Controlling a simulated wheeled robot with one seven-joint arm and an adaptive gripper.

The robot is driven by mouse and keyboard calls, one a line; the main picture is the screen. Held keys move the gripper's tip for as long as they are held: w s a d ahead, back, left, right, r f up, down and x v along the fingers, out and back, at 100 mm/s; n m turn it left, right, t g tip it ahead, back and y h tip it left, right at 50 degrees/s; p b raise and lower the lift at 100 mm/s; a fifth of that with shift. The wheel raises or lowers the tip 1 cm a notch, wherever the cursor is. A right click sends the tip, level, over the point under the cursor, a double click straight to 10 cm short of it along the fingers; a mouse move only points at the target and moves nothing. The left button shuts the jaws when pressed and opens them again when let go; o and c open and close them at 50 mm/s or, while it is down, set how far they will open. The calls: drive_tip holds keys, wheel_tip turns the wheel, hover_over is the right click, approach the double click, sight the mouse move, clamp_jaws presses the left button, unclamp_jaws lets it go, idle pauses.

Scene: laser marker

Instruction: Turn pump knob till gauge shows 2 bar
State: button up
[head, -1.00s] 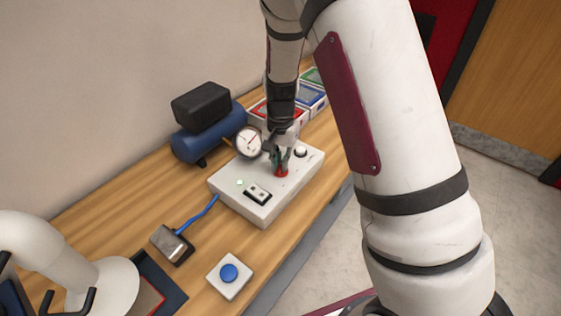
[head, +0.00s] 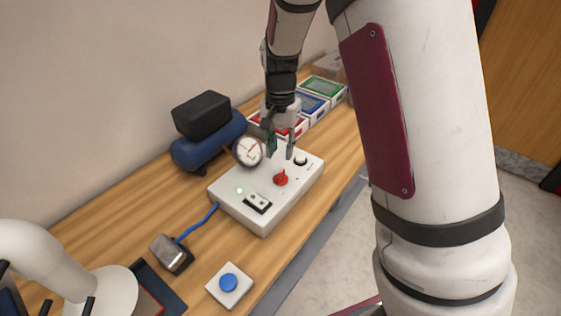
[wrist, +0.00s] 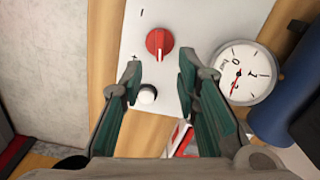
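The red knob (head: 281,178) sits on the light grey control box (head: 233,208). In the wrist view the red knob (wrist: 159,43) has a white pointer line and stands between a plus mark and a dash. The round white gauge (head: 249,151) stands at the box's far left edge. It also shows in the wrist view (wrist: 246,72), its red needle between the scale's numbers, too small to read surely. My gripper (head: 281,150) is open and empty, above the box and apart from the red knob. Its two green-padded fingers (wrist: 160,72) are spread.
A dark button with a white top (head: 300,160) is beside the red knob. A rocker switch (head: 258,202) and a lit green lamp (head: 239,190) are on the box. A blue tank (head: 205,150) stands behind left, coloured trays (head: 323,88) behind right. A blue button (head: 229,282) is in front.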

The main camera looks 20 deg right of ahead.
drive_tip(key=shift+r, duration=1.9)
drive_tip(key=s+r+n+t, duration=0.1)
drive_tip(key=s+r+n, duration=0.1)
drive_tip(key=s+r, duration=0.3)
drive_tip(key=s+r+n+t, duration=0.2)
drive_tip(key=s+r, duration=0.4)
drive_tip(key=s, duration=0.6)
drive_tip(key=s+r+n+t, duration=0.2)
drive_tip(key=s+r+n, duration=0.2)
drive_tip(key=s, duration=0.4)
drive_tip(key=shift+s+d+r, duration=0.25)
drive_tip(key=shift+r, duration=0.55)
